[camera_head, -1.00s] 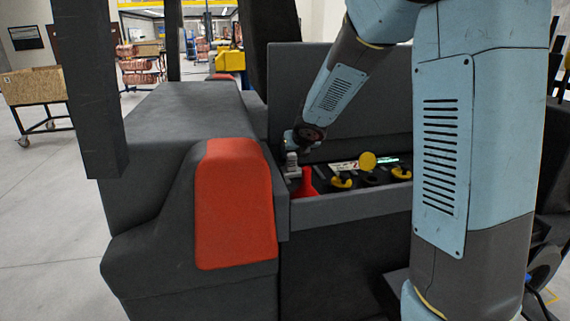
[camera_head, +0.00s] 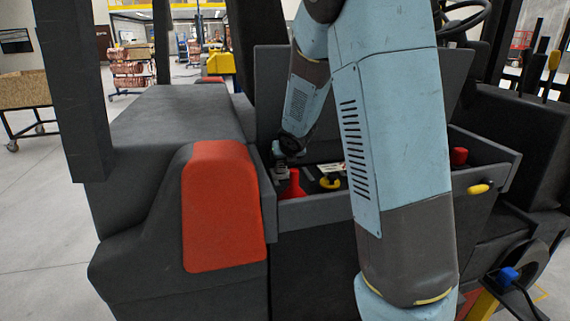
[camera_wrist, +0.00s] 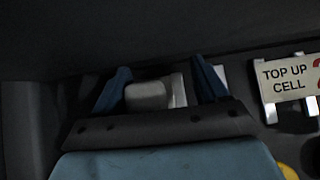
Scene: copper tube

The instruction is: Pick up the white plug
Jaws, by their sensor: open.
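The whitish block-shaped plug (camera_wrist: 148,95) shows in the wrist view between the two blue fingers of my gripper (camera_wrist: 160,80). The fingers are apart, one on each side of it, with the plug nearer the left finger. I cannot tell whether either finger touches it. Its lower part is hidden behind the gripper body. In the head view my gripper (camera_head: 281,168) reaches down into the left end of the open battery compartment, beside a red piece. The plug cannot be told apart from the gripper there.
A red funnel-shaped piece (camera_head: 293,187) and a yellow cap (camera_head: 330,183) sit in the compartment (camera_head: 318,210). A "TOP UP CELL" label (camera_wrist: 289,76) lies to the right. The dark raised panel (camera_head: 268,95) stands close behind. A blue connector (camera_head: 508,275) is at lower right.

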